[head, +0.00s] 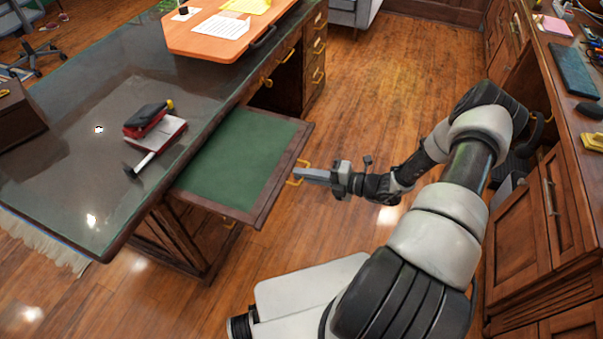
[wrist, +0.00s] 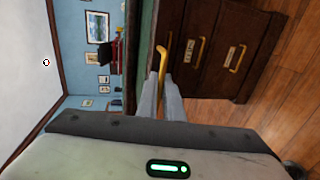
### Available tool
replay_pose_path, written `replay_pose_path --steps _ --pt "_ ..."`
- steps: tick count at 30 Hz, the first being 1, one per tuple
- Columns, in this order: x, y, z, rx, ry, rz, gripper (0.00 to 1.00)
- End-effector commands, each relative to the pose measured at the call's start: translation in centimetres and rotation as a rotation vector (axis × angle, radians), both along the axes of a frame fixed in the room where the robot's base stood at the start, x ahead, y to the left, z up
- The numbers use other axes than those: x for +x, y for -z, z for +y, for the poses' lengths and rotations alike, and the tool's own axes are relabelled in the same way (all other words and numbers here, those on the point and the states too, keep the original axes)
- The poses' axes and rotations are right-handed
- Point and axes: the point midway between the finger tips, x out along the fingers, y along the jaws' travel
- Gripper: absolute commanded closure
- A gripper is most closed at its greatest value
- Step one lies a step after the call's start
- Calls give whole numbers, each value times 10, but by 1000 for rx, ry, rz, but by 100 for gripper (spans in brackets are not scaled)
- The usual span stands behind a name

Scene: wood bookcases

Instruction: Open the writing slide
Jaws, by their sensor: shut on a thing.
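The writing slide (head: 235,160), a board with a green top and a wooden edge, sticks out from the side of the desk, well past the desk edge. A brass handle (head: 296,174) is on its outer edge. My gripper (head: 300,175) is at this handle, with its fingers shut on it. In the wrist view my gripper (wrist: 168,92) has its fingers on either side of the brass handle (wrist: 160,75). The fingertips hide part of the handle.
Brass-handled drawers (head: 314,55) stand beyond the slide. A wooden cabinet (head: 560,215) runs along the right. Open wood floor (head: 385,75) lies between.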

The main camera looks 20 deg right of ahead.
Motion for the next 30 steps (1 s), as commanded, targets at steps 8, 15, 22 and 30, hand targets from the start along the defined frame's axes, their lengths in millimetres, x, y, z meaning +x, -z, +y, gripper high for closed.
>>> replay_pose_path --steps 8,15,22,30 --pt "0 0 0 -1 0 -1 85" --pt "-1 -1 -2 -2 1 0 85" --pt "-20 -8 -28 -3 3 1 85" --pt "-60 -21 -80 -3 4 0 85"
